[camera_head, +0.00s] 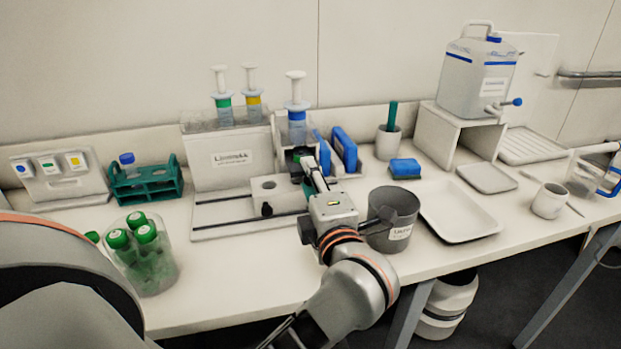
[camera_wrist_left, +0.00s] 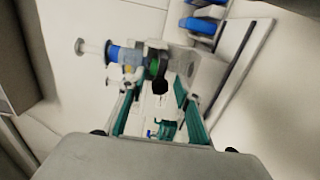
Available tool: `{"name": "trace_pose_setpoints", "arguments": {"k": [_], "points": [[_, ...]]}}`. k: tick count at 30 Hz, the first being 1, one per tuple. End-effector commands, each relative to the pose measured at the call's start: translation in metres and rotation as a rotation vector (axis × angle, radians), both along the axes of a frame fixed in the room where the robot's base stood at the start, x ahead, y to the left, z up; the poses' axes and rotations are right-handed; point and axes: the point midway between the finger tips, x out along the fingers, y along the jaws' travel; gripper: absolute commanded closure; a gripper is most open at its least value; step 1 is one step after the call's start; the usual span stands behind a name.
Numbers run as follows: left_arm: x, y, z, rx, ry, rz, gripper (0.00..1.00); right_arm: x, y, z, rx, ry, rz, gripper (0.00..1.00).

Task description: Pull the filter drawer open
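A white block with a round opening and a dark knob (camera_head: 267,209) sits on a pale base with dark rails (camera_head: 215,233); I take it for the filter drawer unit, but no label confirms this. My left gripper (camera_head: 306,163) is at the right of this block, partly hidden by its own wrist. In the left wrist view its teal fingers (camera_wrist_left: 160,115) are spread apart. A black knob (camera_wrist_left: 160,87) shows between and beyond them, with no visible contact. Whether the drawer is open cannot be told. My right gripper is not in view.
Syringes (camera_head: 296,110) stand upright close behind the gripper, and blue-edged plates (camera_head: 344,150) are to its right. A grey beaker (camera_head: 393,220) stands beside my wrist. Green-capped tubes (camera_head: 145,255) stand at the left. The front counter between tubes and wrist is clear.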

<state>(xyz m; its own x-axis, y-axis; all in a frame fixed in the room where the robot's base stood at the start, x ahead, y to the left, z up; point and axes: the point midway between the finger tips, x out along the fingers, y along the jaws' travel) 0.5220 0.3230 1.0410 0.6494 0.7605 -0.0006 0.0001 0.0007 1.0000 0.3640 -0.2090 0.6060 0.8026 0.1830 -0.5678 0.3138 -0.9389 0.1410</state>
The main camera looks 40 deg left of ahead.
Motion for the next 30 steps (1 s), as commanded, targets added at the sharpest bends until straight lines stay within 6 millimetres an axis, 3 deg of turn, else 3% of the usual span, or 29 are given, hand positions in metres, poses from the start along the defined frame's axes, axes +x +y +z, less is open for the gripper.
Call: {"name": "trace_pose_setpoints", "arguments": {"k": [2, 6, 13, 21, 30], "points": [[0.0, 0.0, 0.0, 0.0, 0.0, 0.0, 0.67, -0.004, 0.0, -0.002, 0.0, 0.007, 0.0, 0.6], [0.0, 0.0, 0.0, 0.001, -0.001, 0.0, 1.0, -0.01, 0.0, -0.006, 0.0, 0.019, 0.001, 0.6], [-0.001, -0.002, 0.0, 0.001, 0.001, 0.0, 1.0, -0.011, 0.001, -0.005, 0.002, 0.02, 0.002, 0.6], [-0.019, -0.023, 0.001, -0.002, 0.003, -0.001, 1.0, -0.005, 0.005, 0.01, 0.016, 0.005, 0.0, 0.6], [-0.027, -0.032, 0.0, 0.001, 0.002, -0.001, 1.0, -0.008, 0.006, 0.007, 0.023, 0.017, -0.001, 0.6]]}}
